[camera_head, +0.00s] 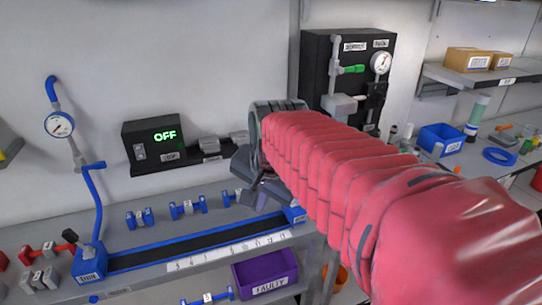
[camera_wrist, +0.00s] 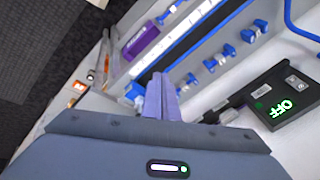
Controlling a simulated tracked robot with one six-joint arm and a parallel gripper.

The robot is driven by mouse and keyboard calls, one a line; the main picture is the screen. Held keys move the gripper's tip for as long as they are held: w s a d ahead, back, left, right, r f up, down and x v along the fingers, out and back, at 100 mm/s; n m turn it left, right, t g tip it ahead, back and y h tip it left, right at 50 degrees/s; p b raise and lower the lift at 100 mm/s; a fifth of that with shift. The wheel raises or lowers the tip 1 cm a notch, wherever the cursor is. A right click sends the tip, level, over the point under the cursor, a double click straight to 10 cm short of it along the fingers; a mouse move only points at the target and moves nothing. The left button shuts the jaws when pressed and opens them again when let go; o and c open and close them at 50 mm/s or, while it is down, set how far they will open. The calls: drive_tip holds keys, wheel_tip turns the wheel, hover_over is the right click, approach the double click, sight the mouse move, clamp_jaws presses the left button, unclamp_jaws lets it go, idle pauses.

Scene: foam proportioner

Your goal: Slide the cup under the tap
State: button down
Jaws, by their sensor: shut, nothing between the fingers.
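A green-handled tap or valve (camera_head: 350,69) is on a black panel (camera_head: 318,62) at the back, beside a round gauge (camera_head: 381,62). A pale grey block-like part (camera_head: 341,106) sits below the green handle. I cannot make out a cup for certain; my red-sleeved arm hides the area under the panel. My gripper (camera_head: 258,196) is over the right part of the bench, left of the panel and apart from it. In the wrist view my gripper's fingers (camera_wrist: 161,90) are together, with nothing seen between them.
A black box reading OFF (camera_head: 153,141) sits on a small wall shelf. Blue fittings (camera_head: 188,207) and a black track with a numbered scale (camera_head: 215,255) lie on the bench. A purple FAULTY bin (camera_head: 265,273) is below. A blue bin (camera_head: 440,138) stands on the right-hand counter.

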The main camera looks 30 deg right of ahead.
drive_tip(key=s+a+f+n+t, duration=0.1)
drive_tip(key=s+a+f+n, duration=0.2)
drive_tip(key=s+a+n, duration=0.6)
drive_tip(key=a+n, duration=0.1)
drive_tip(key=n, duration=0.2)
drive_tip(key=shift+f+y, duration=0.4)
drive_tip(key=shift+s+a, duration=0.1)
drive_tip(key=shift+a, duration=0.1)
